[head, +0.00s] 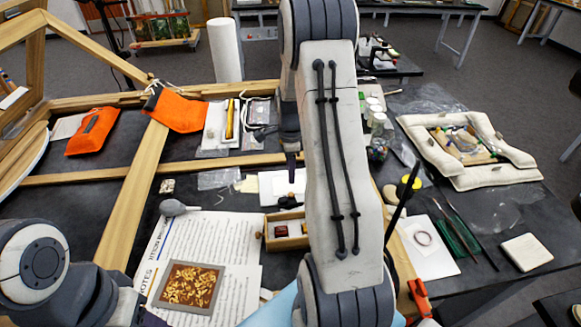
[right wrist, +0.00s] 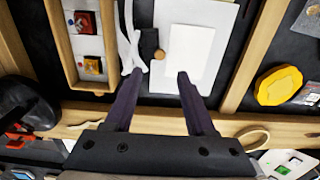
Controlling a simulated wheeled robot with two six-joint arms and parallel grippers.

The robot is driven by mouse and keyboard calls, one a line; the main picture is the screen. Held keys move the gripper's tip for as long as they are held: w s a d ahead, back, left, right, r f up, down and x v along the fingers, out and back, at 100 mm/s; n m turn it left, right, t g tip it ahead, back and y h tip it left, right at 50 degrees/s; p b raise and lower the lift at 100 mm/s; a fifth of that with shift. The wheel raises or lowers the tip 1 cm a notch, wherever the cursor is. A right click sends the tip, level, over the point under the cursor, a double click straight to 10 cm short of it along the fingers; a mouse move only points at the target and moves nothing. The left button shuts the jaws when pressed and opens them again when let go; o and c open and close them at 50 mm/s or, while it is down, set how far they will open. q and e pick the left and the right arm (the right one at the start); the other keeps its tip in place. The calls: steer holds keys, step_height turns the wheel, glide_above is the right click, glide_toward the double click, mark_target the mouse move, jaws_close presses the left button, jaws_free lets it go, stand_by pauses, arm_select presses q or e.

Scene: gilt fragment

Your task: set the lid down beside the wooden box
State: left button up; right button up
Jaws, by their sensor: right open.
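The wooden box (head: 287,230) stands in the middle of the table, open on top, with small red pieces inside. It also shows at the upper left of the right wrist view (right wrist: 62,45). My right gripper (right wrist: 158,76) is open, its dark fingers apart over a white sheet beside the box. In the head view its dark fingertip (head: 291,166) shows beyond the box, partly behind my arm. A white rectangle (right wrist: 190,55) and a small brown round piece (right wrist: 160,54) lie beyond the fingertips. I cannot tell which thing is the lid. My left arm is at lower left; its fingers are mostly cut off.
A printed sheet (head: 185,240) and a framed panel of golden fragments (head: 189,287) lie left of the box. Wooden beams (head: 135,200) cross the table. A yellow piece (right wrist: 279,86) lies past a beam. A padded frame (head: 468,150) stands at right.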

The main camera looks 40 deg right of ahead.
steer(key=s+a+r+n, duration=0.2)
steer(key=a+r+n, duration=0.3)
steer(key=a, duration=0.4)
steer(key=s+a+r+n, duration=0.25)
steer(key=a+n, duration=0.35)
steer(key=a, duration=0.3)
steer(key=s+a+r+n, duration=0.2)
steer(key=a+r+n, duration=0.2)
steer(key=a+n, duration=0.3)
steer(key=s+a+r+n, duration=0.1)
steer(key=s+a+n, duration=0.4)
steer(key=s+n, duration=0.2)
steer(key=s+a+n+y, duration=0.1)
steer(key=s+a+n, duration=0.4)
steer(key=s, duration=0.4)
steer(key=shift+s+r+n, duration=0.2)
steer(key=shift+r+n, duration=0.2)
steer(key=shift+n, duration=0.5)
